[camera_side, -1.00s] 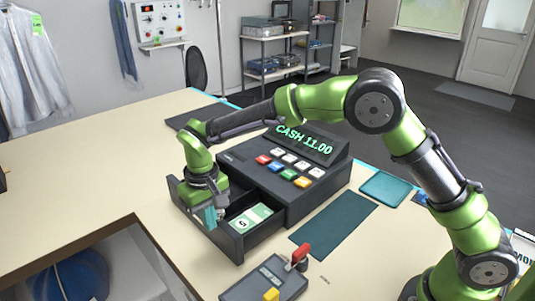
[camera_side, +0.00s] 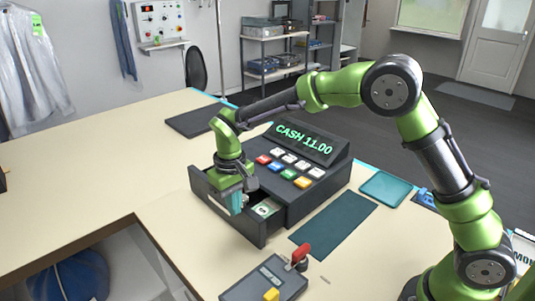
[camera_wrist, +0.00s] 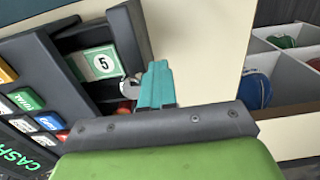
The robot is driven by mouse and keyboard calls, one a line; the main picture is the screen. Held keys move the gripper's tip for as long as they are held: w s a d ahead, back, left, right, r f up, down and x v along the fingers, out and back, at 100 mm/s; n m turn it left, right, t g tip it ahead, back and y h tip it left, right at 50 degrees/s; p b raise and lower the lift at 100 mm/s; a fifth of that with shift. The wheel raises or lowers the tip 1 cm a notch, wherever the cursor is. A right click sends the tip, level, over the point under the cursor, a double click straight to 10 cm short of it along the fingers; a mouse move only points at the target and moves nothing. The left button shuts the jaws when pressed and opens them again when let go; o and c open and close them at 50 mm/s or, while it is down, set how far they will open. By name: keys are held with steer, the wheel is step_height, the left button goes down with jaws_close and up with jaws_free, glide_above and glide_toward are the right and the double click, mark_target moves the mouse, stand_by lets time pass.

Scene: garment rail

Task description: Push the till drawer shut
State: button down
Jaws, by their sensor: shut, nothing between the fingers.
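The dark grey till (camera_side: 305,180) stands on the counter, its display reading CASH 11.00. Its drawer (camera_side: 257,231) is part way out, with a banknote (camera_side: 265,208) showing inside; the note with a 5 (camera_wrist: 100,62) also shows in the wrist view. My gripper (camera_side: 235,202) is shut, with teal fingers pointing down at the drawer's front. In the wrist view the teal fingers (camera_wrist: 156,85) are together beside the drawer front (camera_wrist: 130,38), with nothing between them. A round silver coin-like shape and a reddish one sit in the drawer near the fingertips. Exact contact is hard to tell.
A grey box with a red lever (camera_side: 265,280) stands in front of the till. A dark teal mat (camera_side: 334,222) and a teal pad (camera_side: 384,188) lie to the right. A dark flat pad (camera_side: 198,121) lies behind. The counter left of the drawer is clear.

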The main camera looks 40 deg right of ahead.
steer(key=shift+d, duration=3.7)
step_height(320, 180, up, 8)
steer(key=a, duration=0.1)
steer(key=shift+a, duration=0.35)
steer(key=s+d+r+m+t+y, duration=0.1)
steer(key=s+d+r+m+t, duration=0.1)
steer(key=s, duration=0.9)
steer(key=s+d+r+m+t+y, duration=0.1)
steer(key=s+r+t, duration=0.4)
steer(key=s, duration=0.6)
steer(key=shift+s+d+m, duration=0.25)
steer(key=shift+d+m, duration=0.25)
steer(key=shift+d, duration=0.85)
